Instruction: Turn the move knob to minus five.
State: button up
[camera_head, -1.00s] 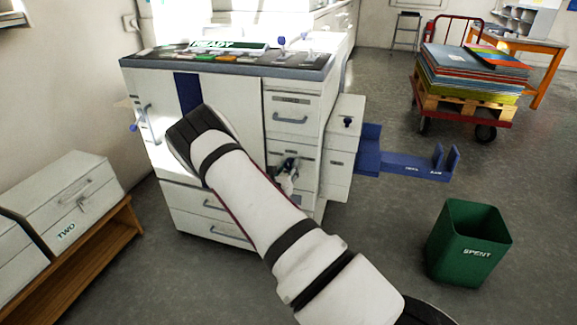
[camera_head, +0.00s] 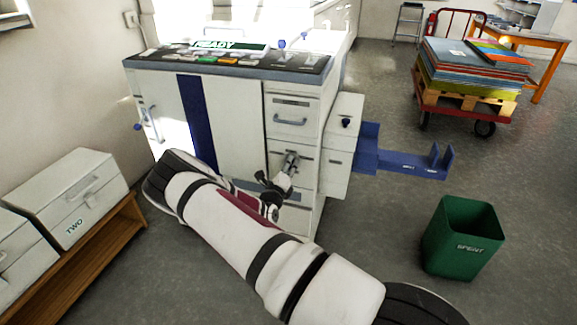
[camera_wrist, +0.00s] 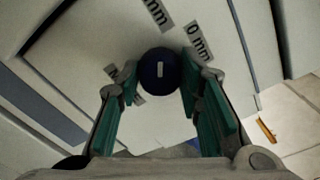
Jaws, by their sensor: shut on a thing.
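The move knob is a round dark blue knob (camera_wrist: 158,72) with a short pale mark on its face, set on a white panel. Labels surround it in the wrist view: one reads "0 mm" (camera_wrist: 198,42), another ends in "mm" (camera_wrist: 157,12), and one at the left is mostly hidden by a finger. My gripper (camera_wrist: 157,84) has its green-padded fingers on either side of the knob and is shut on it. In the head view my gripper (camera_head: 290,162) is at the lower right front of the white machine (camera_head: 232,120); the knob is hidden there.
A blue bracket (camera_head: 405,164) sticks out at the machine's right. A green bin marked SPENT (camera_head: 464,238) stands on the floor to the right. A box marked TWO (camera_head: 75,195) sits on a wooden bench at the left. A loaded cart (camera_head: 470,90) is behind.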

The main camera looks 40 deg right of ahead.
jog(key=shift+n, duration=0.4)
jog(key=o, duration=1.2)
jog(key=v, duration=1.2)
jog(key=shift+s, duration=0.1)
